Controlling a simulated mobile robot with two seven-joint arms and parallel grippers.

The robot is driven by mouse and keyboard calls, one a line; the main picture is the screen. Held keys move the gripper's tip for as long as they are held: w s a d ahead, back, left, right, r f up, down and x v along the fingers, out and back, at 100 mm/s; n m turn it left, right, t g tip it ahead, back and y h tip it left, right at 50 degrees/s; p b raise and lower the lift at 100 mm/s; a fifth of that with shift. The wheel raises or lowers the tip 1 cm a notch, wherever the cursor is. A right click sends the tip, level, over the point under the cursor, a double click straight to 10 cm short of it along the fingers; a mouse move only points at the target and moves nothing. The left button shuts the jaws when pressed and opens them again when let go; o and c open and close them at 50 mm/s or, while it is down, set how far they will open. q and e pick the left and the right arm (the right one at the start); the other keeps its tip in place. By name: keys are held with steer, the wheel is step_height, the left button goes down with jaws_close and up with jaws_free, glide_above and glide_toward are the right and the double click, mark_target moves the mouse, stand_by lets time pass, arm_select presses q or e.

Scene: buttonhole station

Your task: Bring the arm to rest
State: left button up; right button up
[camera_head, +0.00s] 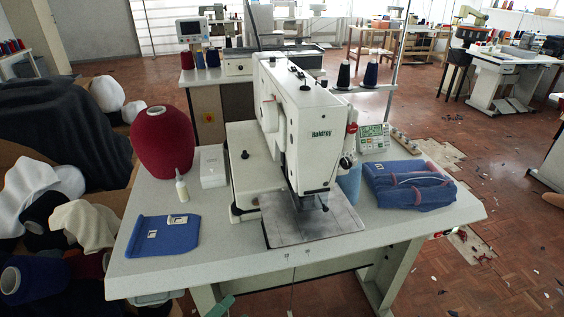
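Neither of my grippers and neither of my arms shows in the head view. The white buttonhole machine (315,130) stands on the grey worktable (340,248). A grey metal plate (290,233) lies under its head, with no cloth seen on it. A flat blue fabric piece (150,238) with small light marks lies on the table's left part. A folded stack of blue fabric (412,188) with reddish bands lies on the right part.
A dark red yarn cone (163,142), a small white bottle (181,188) and a white box (213,166) stand at the table's back left. A control panel (374,138) is behind the machine. Piled yarn and cloth (60,190) lie left. The table's front strip is clear.

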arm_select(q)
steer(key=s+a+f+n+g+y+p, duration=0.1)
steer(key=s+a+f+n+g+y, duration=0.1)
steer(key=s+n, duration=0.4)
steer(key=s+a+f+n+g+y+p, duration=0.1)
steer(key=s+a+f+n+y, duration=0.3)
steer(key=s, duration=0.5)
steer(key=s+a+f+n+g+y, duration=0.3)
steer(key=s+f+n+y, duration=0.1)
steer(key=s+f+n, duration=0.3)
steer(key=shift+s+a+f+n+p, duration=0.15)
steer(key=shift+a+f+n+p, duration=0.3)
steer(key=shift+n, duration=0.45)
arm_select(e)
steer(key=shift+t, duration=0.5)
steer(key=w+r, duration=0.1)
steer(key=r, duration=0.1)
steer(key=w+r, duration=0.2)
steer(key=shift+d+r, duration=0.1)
